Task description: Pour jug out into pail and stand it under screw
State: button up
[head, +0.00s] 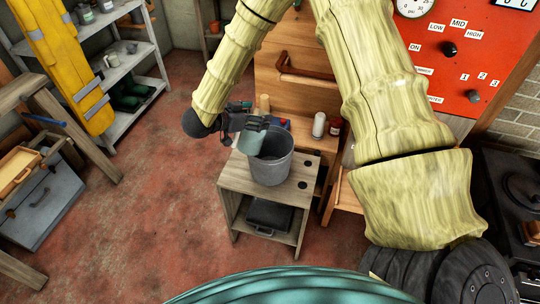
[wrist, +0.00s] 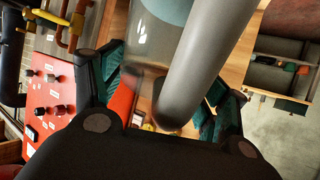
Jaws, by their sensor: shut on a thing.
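My gripper (head: 246,116) is shut on the jug (head: 251,139), a pale, see-through grey-green vessel. It holds the jug just above the left part of the pail's mouth. In the wrist view the jug's clear body (wrist: 153,38) and a thick grey bar (wrist: 208,62), perhaps its handle, lie between my fingers. Something light blue shows inside the jug at the top of that view. The jug's exact tilt is hard to tell. The grey metal pail (head: 271,168) stands upright on a small wooden stand; its contents are hidden. I cannot make out a screw.
The wooden stand (head: 240,192) has a dark case (head: 269,215) on its lower shelf. Behind is a wooden bench with a white cup (head: 319,124) and small items. A red control panel (head: 465,50) is at right. The red floor (head: 140,220) at left is clear.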

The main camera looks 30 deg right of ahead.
jog(key=shift+d+r+y+p, duration=0.1)
jog(key=shift+y+p, duration=0.3)
jog(key=shift+p, duration=0.55)
jog(key=shift+w+d+f+g+y+p, duration=0.1)
jog(key=shift+d+f+g+y+p, duration=0.15)
jog(key=shift+y+p, duration=1.05)
dwell(1.1)
jog(key=shift+f+h+p, duration=0.1)
jog(key=shift+h+p, duration=0.2)
jog(key=shift+p, duration=0.15)
jog(key=shift+d+p, duration=0.15)
jog(key=shift+p, duration=0.25)
jog(key=shift+w+d+f+g+y+p, duration=0.1)
jog(key=shift+d+f+g+y+p, duration=0.15)
jog(key=shift+y+p, duration=0.6)
jog(key=shift+d+f+g+y+p, duration=0.1)
jog(key=shift+d+f+y+p, duration=0.25)
jog(key=shift+p, duration=0.8)
dwell(0.6)
jog(key=shift+f+y+p, duration=0.2)
jog(key=shift+y+p, duration=0.3)
jog(key=shift+p, duration=0.05)
dwell(0.7)
